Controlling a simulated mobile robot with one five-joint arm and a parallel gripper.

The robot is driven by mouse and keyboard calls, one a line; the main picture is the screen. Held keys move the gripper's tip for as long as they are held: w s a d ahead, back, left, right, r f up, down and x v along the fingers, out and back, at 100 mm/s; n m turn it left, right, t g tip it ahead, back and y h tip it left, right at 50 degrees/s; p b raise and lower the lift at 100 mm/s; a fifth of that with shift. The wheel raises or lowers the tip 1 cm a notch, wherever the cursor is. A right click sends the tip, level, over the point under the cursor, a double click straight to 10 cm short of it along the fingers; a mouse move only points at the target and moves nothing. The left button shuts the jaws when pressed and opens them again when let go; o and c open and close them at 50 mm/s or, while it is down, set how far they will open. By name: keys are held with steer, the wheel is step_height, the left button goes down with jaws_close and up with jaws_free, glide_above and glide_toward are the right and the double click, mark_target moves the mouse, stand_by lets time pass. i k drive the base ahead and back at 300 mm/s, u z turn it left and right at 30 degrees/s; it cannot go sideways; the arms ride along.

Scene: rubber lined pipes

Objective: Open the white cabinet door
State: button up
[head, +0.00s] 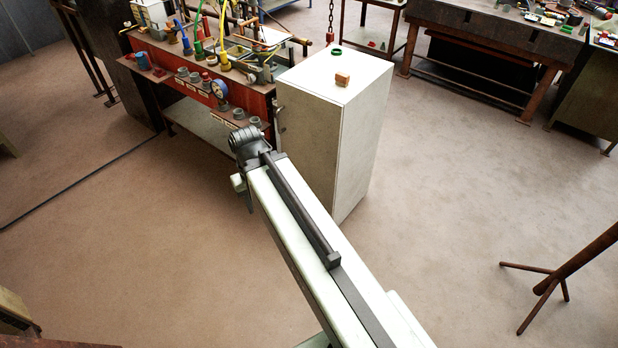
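The white cabinet (359,133) stands upright on the floor in the middle of the head view. A green ring (336,52) and a small wooden block (342,80) lie on its top. A small dark fitting, perhaps a handle or hinge, shows at its left edge. No gap is visible at the cabinet's front, but my arm covers part of its lower left. My arm reaches up from the bottom toward the cabinet's left side. My gripper (240,186) is partly hidden at the arm's far end, left of the cabinet. Its fingers cannot be made out.
A red workbench (178,80) with valves, a gauge and coloured hoses stands close behind and left of the cabinet. A dark metal table (490,45) is at the back right. A brown stand (555,275) is at the right.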

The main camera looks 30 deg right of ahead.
mark_target(309, 124)
steer(key=z, duration=0.8)
steer(key=i, duration=0.95)
steer(key=u, duration=0.1)
